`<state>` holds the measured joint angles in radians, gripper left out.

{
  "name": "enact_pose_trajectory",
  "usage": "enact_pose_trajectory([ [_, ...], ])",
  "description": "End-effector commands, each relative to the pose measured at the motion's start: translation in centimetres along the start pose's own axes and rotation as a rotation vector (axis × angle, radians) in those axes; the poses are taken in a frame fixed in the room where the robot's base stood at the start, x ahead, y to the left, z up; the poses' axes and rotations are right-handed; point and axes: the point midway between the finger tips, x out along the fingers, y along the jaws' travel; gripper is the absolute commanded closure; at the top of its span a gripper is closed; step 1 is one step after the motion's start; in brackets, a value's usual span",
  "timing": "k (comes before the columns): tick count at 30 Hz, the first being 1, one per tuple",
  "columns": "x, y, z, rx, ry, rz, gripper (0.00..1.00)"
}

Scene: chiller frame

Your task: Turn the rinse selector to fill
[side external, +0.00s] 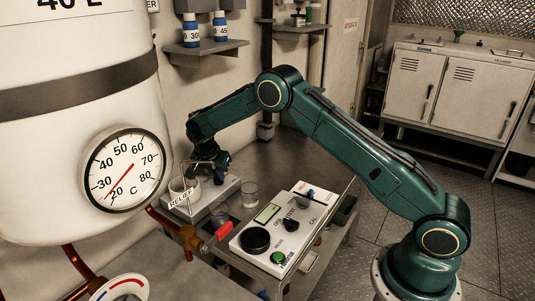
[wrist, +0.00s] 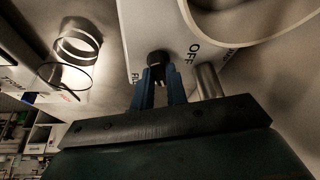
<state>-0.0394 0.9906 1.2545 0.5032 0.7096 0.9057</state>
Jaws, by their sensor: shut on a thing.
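In the wrist view the rinse selector looks to be the small black knob (wrist: 156,57) on a pale grey panel face (wrist: 140,30). The word OFF is printed to the right of the knob, and a partly hidden label is to its left. My gripper (wrist: 160,74) has its two blue fingers shut on the knob, one on each side. The knob's pointer direction cannot be made out. In the side external view my gripper (side external: 212,166) is low over the grey box (side external: 222,189) at the wall, and the knob is hidden there.
A glass vessel (side external: 183,192) stands in front of the gripper, with a RELIEF tag near it. A smaller glass (side external: 250,193) stands to the right. A white control box (side external: 262,258) with a black dial and green button is nearer the camera. A large gauge tank (side external: 70,190) fills the left.

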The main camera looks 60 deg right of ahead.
Motion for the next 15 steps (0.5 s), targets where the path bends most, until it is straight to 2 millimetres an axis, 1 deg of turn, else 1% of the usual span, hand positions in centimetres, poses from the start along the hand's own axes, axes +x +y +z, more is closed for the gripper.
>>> enact_pose_trajectory([
  [9, 0.05, -0.27, -0.10, 0.265, 0.001, 0.106, 1.00],
  [15, 0.04, -0.29, -0.14, 0.371, 0.001, 0.151, 1.00],
])
